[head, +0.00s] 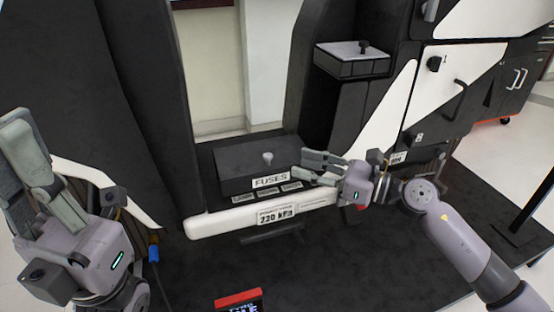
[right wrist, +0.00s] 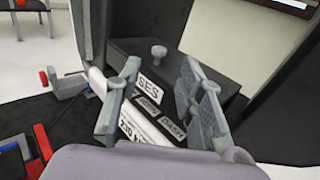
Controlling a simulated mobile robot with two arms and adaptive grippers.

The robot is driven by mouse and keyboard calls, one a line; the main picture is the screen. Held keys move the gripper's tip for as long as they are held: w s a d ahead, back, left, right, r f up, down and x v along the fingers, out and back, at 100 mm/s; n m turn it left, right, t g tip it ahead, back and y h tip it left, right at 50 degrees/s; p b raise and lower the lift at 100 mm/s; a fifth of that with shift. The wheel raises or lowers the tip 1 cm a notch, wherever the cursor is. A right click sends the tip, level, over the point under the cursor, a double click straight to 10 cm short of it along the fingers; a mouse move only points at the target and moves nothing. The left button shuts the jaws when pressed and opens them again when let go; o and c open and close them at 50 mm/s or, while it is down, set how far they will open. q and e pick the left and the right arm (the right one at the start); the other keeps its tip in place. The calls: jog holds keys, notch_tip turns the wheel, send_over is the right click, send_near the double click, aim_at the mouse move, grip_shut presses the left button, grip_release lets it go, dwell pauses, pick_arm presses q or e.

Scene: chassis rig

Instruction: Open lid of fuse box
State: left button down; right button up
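The fuse box (head: 240,168) is a dark box with a "FUSES" label on its front, sitting on the black ledge of the rig. Its lid is down, with a small grey knob (head: 267,157) on top. In the right wrist view the knob (right wrist: 158,52) shows beyond the fingertips. My right gripper (head: 312,167) is open and empty, just right of the box's front corner, its fingers pointing left. My left gripper (head: 28,165) is at the far left, fingers up, away from the box; I cannot tell how far its fingers are apart.
A second box with a dark knob (head: 352,62) stands upper right. Dark rig panels (head: 140,90) rise left of the fuse box. The space above its lid is clear.

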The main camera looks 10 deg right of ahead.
aim_at(277, 167)
jog(key=b+x, duration=0.1)
jog(key=x, duration=0.6)
jog(key=shift+w+a, duration=0.2)
jog(key=shift+a, duration=0.1)
jog(key=shift+c, duration=0.2)
grip_shut()
dwell(0.3)
